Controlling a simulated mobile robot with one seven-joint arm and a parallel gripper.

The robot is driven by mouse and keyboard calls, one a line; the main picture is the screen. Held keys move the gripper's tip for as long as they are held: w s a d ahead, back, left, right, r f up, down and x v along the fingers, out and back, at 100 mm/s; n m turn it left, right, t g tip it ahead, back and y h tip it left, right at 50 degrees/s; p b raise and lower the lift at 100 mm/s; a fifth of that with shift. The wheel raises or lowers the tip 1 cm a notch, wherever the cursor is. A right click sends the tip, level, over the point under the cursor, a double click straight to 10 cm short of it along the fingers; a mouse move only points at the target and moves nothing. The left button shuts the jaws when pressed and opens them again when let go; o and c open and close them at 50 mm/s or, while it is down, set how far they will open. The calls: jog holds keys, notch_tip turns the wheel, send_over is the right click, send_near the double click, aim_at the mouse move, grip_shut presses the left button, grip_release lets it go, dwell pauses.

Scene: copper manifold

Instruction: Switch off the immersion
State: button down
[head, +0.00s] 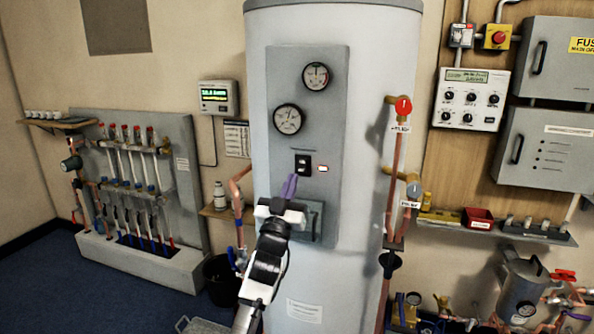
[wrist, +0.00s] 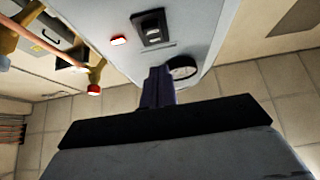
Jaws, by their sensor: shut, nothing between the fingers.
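The immersion switch (head: 303,165) is a black rocker on the grey panel (head: 334,90) of the tall grey cylinder. In the wrist view the closed fingers (wrist: 157,86) are below the switch, with a visible gap in the picture. I cannot tell whether they touch the panel.
Two round gauges (head: 316,76) are above the switch. A grey box (head: 314,222) protrudes from the panel below it, partly behind my gripper. Copper pipes with a red-handled valve (head: 403,106) run along the cylinder's right side. A lit display (head: 217,96) hangs left.

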aim_at(301, 166)
jog(key=shift+w+d+f+p, duration=0.1)
jog(key=shift+w+d+p, duration=0.15)
jog(key=shift+w, duration=0.5)
jog(key=shift+w+d+r+p, duration=0.1)
jog(key=shift+w+d+p, duration=0.15)
jog(key=shift+w, duration=0.5)
jog(key=shift+w+d+f+p, duration=0.1)
jog(key=shift+w+d+p, duration=0.15)
jog(key=shift+w, duration=0.5)
jog(key=b, duration=0.1)
jog(key=f+b, duration=0.1)
jog(key=b, duration=0.1)
jog(key=shift+w+d+t+b, duration=0.15)
jog(key=shift+w+t+b, duration=0.15)
jog(key=shift+t, duration=0.1)
jog(key=shift+s+r+p, duration=0.1)
jog(key=shift+r+p, duration=0.35)
jog(key=shift+p, duration=0.15)
jog(key=shift+f, duration=0.1)
